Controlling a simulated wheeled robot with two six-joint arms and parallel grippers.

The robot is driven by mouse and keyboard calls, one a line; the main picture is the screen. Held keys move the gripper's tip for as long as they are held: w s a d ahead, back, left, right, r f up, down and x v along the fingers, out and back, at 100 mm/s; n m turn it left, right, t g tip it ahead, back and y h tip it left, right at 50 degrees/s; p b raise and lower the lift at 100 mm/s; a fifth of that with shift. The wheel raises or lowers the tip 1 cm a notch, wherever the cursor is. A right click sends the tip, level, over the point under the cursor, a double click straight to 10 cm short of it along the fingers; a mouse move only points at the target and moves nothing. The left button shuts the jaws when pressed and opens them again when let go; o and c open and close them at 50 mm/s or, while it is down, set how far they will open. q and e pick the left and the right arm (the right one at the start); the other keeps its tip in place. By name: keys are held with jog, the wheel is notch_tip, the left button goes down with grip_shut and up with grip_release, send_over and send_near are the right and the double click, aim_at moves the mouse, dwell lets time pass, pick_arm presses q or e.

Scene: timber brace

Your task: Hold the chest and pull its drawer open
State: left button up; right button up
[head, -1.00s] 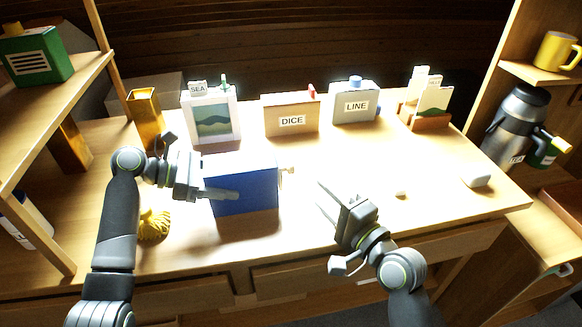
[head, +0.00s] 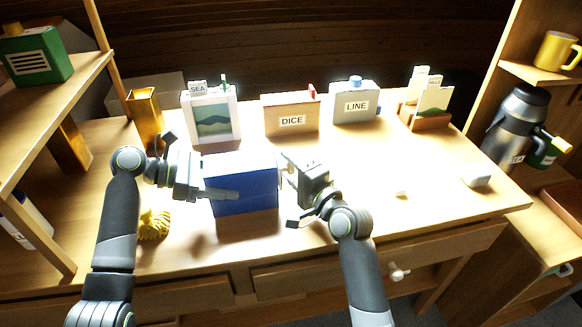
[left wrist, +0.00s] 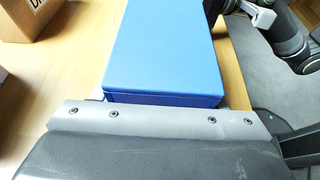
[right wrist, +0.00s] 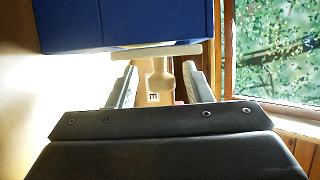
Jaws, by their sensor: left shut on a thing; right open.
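The blue chest (head: 246,197) stands on the desk at centre-left, and its blue side fills much of the left wrist view (left wrist: 163,45). My left gripper (head: 232,193) is shut on the chest at its left front. Its fingertips are hidden in the left wrist view. My right gripper (head: 287,168) is open at the chest's right side. In the right wrist view, the chest's pale drawer front (right wrist: 150,52) carries a pale handle (right wrist: 161,85), which lies between the two open fingers. The drawer looks closed. Whether a finger touches the handle I cannot tell.
A SEA picture frame (head: 212,118), a DICE box (head: 291,117) and a LINE box (head: 355,104) stand behind the chest. A yellow bundle (head: 154,225) lies to its left. The desk right of my right gripper is mostly clear.

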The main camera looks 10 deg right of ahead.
grip_shut()
dwell(0.3)
jog(key=d, duration=0.9)
jog(key=shift+w+d, duration=0.1)
jog(key=shift+d, duration=0.3)
grip_release()
